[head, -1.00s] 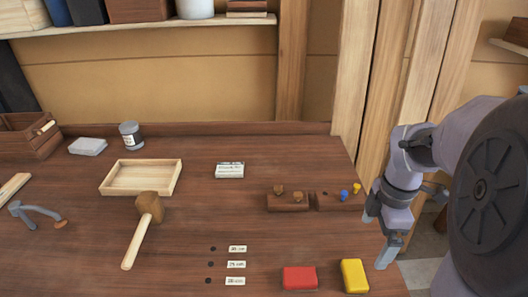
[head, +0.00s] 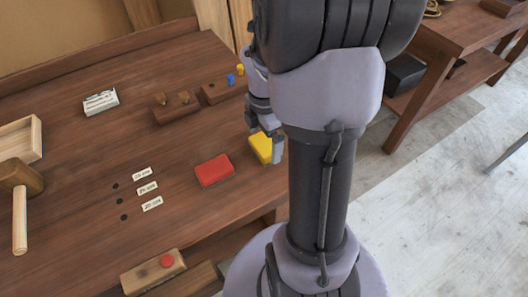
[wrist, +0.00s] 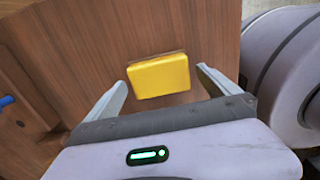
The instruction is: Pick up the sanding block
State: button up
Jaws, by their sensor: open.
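A yellow block (head: 259,147) lies near the right edge of the wooden bench; a red block (head: 214,170) lies to its left. Neither carries a readable name, so I cannot tell from looks alone which is the sanding block. My gripper (head: 274,146) is at the yellow block and partly hides it in the head view. In the wrist view my gripper (wrist: 161,78) is open, with the yellow block (wrist: 158,76) between and slightly beyond its fingertips. Gaps show on both sides, and nothing is held.
Small white labels (head: 146,188) and dark holes lie left of the red block. Wooden holders (head: 176,108) with pegs stand farther back. A mallet (head: 20,205) and tray (head: 22,140) are at the left. A wooden piece with a red button (head: 167,261) sits at the front edge.

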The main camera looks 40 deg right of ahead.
notch_tip(320, 180, down, 2)
jog(key=shift+f, duration=0.15)
